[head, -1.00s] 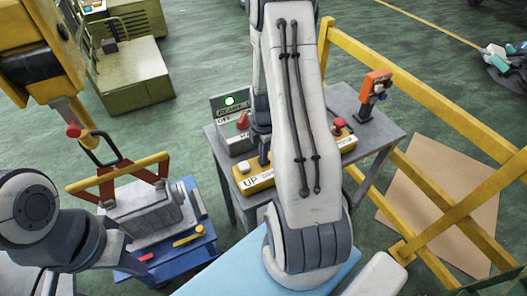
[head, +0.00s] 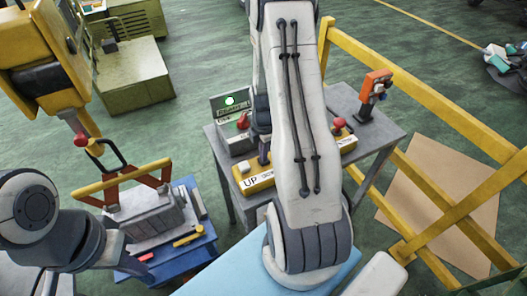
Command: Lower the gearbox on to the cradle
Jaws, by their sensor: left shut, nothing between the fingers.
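The grey gearbox (head: 150,214) hangs under a yellow lifting beam (head: 122,176) with red-brown arms, at the left. The blue cradle stand (head: 197,246) is below it; I cannot tell whether they touch. My right gripper (head: 263,158) is at the yellow UP/DOWN control box (head: 257,182), by the DOWN side. My arm partly covers it, and its jaws are unclear.
The grey table (head: 221,152) carries a readout box (head: 232,122) with a green light and an orange device (head: 375,86). A yellow barrier (head: 440,106) stands at the right, with a brown sheet (head: 440,205) beyond. A green machine (head: 130,75) stands at the back left.

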